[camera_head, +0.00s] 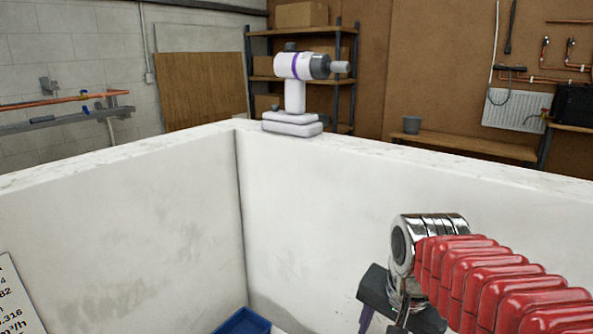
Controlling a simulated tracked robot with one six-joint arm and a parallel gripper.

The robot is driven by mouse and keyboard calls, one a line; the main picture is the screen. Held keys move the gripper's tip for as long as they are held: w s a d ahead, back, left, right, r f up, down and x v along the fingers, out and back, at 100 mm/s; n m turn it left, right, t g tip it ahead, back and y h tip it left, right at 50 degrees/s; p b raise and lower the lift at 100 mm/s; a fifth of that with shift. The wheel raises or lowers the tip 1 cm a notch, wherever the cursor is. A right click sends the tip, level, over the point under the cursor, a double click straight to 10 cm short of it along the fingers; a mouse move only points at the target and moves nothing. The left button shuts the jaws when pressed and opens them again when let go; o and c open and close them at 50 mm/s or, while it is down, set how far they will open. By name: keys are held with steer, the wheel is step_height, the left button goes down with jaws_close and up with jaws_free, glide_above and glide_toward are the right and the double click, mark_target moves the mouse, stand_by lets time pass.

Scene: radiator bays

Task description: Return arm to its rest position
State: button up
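My arm, with a red ribbed sleeve and a shiny metal joint, reaches in from the lower right. My gripper (386,306) appears as a dark block below the metal joint, pointing down in front of the white wall. A purple piece shows under its left side. Its fingertips are cut off or hidden, so I cannot tell whether it is open or shut, or whether it holds anything.
White low walls (330,190) meet at a corner ahead. A white and purple drill (296,90) stands on the corner's top. A blue bin (243,322) sits at the bottom, left of the gripper. A label panel (14,300) is at lower left. Shelves (345,85) stand behind.

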steer(key=s+f+n+t, duration=0.1)
steer(key=s+n+t, duration=0.1)
steer(key=s+n, duration=0.5)
steer(key=shift+s+f+n+t, duration=0.25)
steer(key=shift+s+n+t, duration=0.05)
steer(key=shift+s, duration=0.2)
steer(key=shift+d, duration=0.1)
